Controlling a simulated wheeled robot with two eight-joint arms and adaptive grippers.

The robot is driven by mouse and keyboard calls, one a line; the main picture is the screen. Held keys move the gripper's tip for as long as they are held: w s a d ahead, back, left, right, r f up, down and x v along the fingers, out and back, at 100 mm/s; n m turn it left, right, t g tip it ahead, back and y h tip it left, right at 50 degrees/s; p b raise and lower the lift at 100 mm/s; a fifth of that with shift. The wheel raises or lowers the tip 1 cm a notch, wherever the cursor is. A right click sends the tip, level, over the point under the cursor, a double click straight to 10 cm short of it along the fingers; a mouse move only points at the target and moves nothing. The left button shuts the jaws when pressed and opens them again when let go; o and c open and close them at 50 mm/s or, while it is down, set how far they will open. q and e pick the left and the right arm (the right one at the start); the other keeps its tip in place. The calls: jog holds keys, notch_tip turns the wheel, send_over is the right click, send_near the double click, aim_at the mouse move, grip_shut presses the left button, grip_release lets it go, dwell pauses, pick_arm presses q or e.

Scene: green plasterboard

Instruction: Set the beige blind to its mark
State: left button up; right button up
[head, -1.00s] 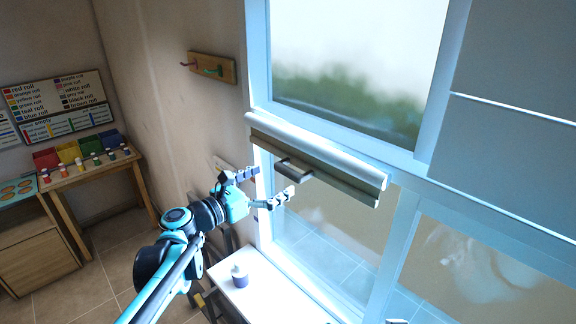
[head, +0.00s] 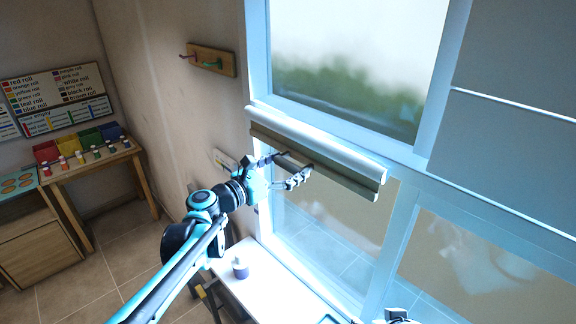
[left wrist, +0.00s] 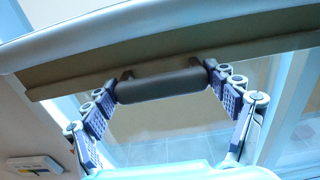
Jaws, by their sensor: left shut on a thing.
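The beige blind (head: 345,182) is a short strip with a bottom rail under the white roller at the window. In the left wrist view its beige strip (left wrist: 70,78) spans the picture, with a dark bar handle (left wrist: 160,85) below it. My left gripper (head: 298,170) is shut on this handle; in the left wrist view its fingers (left wrist: 162,88) press on the handle's two ends. The fingers partly cover the handle in the head view.
A white sill or table (head: 265,283) with a small jar (head: 240,268) lies below the arm. A peg board (head: 210,60) and a small white plate (head: 224,160) are on the left wall. A wooden table (head: 90,158) with colored bins stands at the left.

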pick_arm(q)
notch_tip(320, 180, down, 40)
jog(key=b, duration=2.9)
pick_arm(e)
notch_tip(320, 180, down, 30)
jog(key=shift+r, duration=0.25)
pick_arm(q)
jog(key=o, duration=1.5)
jog(key=shift+o, duration=0.2)
jog(key=v, duration=1.2)
